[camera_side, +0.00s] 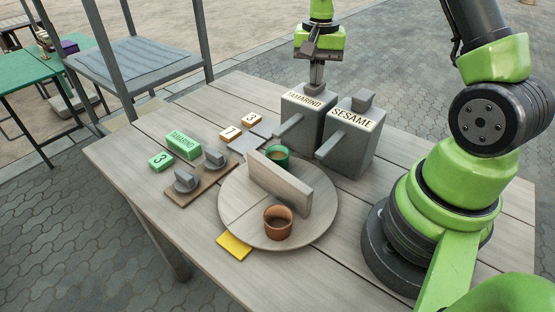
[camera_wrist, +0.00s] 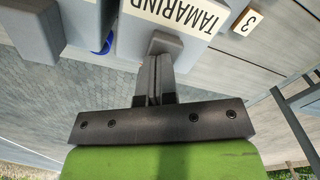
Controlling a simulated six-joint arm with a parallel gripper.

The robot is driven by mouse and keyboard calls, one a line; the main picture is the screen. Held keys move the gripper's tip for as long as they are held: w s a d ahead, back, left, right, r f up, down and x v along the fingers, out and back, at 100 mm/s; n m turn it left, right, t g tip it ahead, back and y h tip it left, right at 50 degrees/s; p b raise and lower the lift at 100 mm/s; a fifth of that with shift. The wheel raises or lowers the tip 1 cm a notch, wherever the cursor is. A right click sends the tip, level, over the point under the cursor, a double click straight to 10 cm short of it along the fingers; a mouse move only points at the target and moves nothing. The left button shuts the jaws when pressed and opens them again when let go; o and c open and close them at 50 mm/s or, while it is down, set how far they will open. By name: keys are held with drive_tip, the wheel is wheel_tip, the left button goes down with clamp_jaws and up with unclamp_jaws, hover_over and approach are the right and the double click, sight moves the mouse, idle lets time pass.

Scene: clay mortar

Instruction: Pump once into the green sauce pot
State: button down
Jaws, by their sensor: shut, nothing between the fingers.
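The green sauce pot (camera_side: 278,156) stands on the round wooden turntable (camera_side: 237,218), on the far side of an upright divider (camera_side: 282,184) that hides part of it. The grey TAMARIND dispenser (camera_side: 309,114) stands behind it, with its spout (camera_side: 289,126) reaching toward the pot. My gripper (camera_side: 317,82) is shut and empty, pointing down right above the TAMARIND dispenser's top. In the wrist view my fingertips (camera_wrist: 154,82) are at the grey pump head (camera_wrist: 165,44); I cannot tell whether they touch. The SESAME dispenser (camera_side: 350,145) stands to the right, its pump block raised.
A brown pot (camera_side: 278,223) stands on the turntable's near side. A blue object (camera_wrist: 106,46) shows partly between the dispensers.

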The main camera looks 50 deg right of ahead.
idle(0.3)
drive_tip(key=shift+r, duration=1.8)
drive_tip(key=shift+r, duration=2.5)
drive_tip(key=s+a+r+n+t+y, duration=0.1)
drive_tip(key=s+a+r+n+t, duration=0.2)
drive_tip(key=s+a, duration=0.5)
drive_tip(key=s+a+r+n+t+y, duration=0.1)
drive_tip(key=s+a+r+n+t, duration=0.3)
drive_tip(key=s+a, duration=0.4)
drive_tip(key=shift+a+r+n, duration=0.2)
drive_tip(key=shift+a+n, duration=0.3)
drive_tip(key=shift+a, duration=0.3)
